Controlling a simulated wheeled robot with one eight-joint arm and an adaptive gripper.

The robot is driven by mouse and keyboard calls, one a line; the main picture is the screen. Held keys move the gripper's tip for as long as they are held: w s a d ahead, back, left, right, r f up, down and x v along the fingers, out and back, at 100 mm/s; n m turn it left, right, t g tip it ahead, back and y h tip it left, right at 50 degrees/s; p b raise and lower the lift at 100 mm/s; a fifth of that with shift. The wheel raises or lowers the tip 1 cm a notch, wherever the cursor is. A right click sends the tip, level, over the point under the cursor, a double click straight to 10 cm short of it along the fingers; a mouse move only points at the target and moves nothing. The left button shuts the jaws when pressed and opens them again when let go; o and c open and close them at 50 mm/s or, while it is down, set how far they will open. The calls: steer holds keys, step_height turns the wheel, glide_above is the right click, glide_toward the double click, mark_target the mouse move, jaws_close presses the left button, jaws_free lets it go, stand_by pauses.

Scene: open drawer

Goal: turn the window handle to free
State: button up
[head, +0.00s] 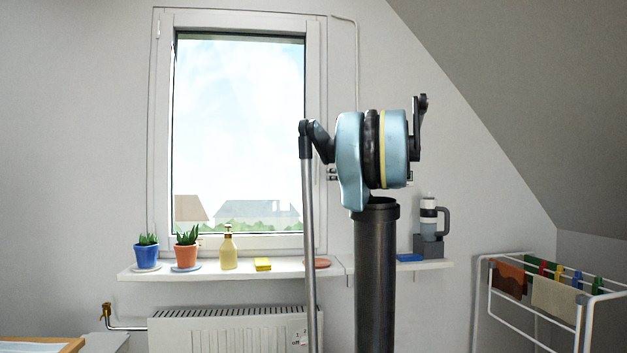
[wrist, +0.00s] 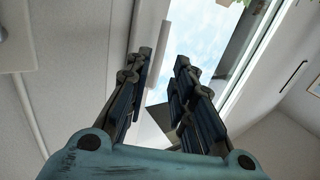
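The window (head: 239,125) with its white frame is on the wall at left in the head view. My arm stands in front of the frame's right side, and I cannot make out the handle there. In the wrist view my gripper (wrist: 164,60) has its two dark fingers apart, pointing toward the window frame and glass. A narrow pale bar (wrist: 157,62) shows between the fingertips. It may be the handle, but I cannot tell it surely from the frame. No finger is clearly seen closed on it. My gripper is not distinguishable in the head view.
The sill (head: 205,272) holds a blue pot (head: 146,255), an orange pot (head: 187,256), a yellow bottle (head: 229,252) and a yellow sponge (head: 262,264). A radiator (head: 225,330) is below. A drying rack (head: 545,315) stands at right under the sloped ceiling.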

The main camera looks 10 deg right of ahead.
mark_target(315, 175)
steer(key=x, duration=1.2)
steer(key=shift+c, duration=0.4)
jaws_close()
steer(key=shift+a, duration=0.15)
